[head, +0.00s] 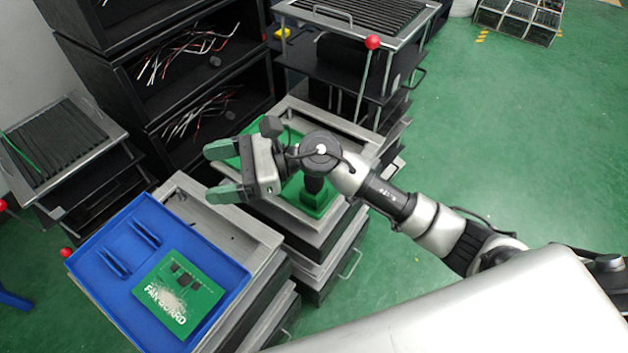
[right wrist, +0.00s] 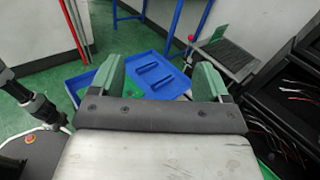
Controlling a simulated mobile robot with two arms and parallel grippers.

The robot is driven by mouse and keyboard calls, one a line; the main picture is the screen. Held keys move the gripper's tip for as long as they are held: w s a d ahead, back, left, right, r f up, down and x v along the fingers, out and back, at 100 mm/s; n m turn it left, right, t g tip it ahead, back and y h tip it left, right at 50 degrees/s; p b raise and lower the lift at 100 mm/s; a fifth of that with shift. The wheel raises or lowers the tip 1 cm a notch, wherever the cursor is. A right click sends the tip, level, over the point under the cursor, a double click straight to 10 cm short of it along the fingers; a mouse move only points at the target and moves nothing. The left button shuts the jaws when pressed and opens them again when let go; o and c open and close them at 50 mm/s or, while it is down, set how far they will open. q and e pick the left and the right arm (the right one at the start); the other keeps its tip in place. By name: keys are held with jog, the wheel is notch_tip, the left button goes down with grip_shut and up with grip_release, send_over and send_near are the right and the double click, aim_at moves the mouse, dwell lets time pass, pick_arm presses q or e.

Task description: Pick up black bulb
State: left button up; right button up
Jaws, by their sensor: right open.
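No black bulb shows clearly. Two small dark roundish things, one on the upper shelf (head: 215,60) and one on the lower shelf (head: 230,114) of the black rack, are too small to name for sure. My right gripper (head: 222,171) is open and points left in the head view, above the gap between the blue tray and the green tray. In the right wrist view its green fingers (right wrist: 160,78) stand wide apart with nothing between them. The blue tray shows beyond them. My left gripper is not in view.
The blue tray (head: 205,262) holds a green board (head: 178,292) marked FAN BOARD. A green tray (head: 320,197) is partly behind my right arm. Loose wires lie on the rack shelves. A red-ball lever (head: 372,42) stands upright at the back. Green floor at right is clear.

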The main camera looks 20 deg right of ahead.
jog(key=w+d+f+n+g+h, duration=0.1)
jog(key=d+f+n+g+h, duration=0.2)
jog(key=f+n+h, duration=0.35)
jog(key=n+t+h, duration=0.1)
jog(key=n+h, duration=0.4)
jog(key=h, duration=0.6)
send_near(314, 182)
jog(key=shift+w+a+f, duration=0.1)
jog(key=shift+w+f, duration=0.6)
jog(key=shift+w, duration=0.1)
jog(key=shift+n, duration=0.25)
jog(key=f, duration=0.4)
jog(key=shift+d+f, duration=0.25)
jog(key=shift+s+a+f, duration=0.1)
jog(key=shift+f, duration=1.4)
jog(key=shift+s+a+f, duration=0.1)
jog(key=shift+f, duration=1.45)
jog(key=shift+c, duration=0.4)
jog(key=shift+d, duration=0.1)
jog(key=c, duration=0.9)
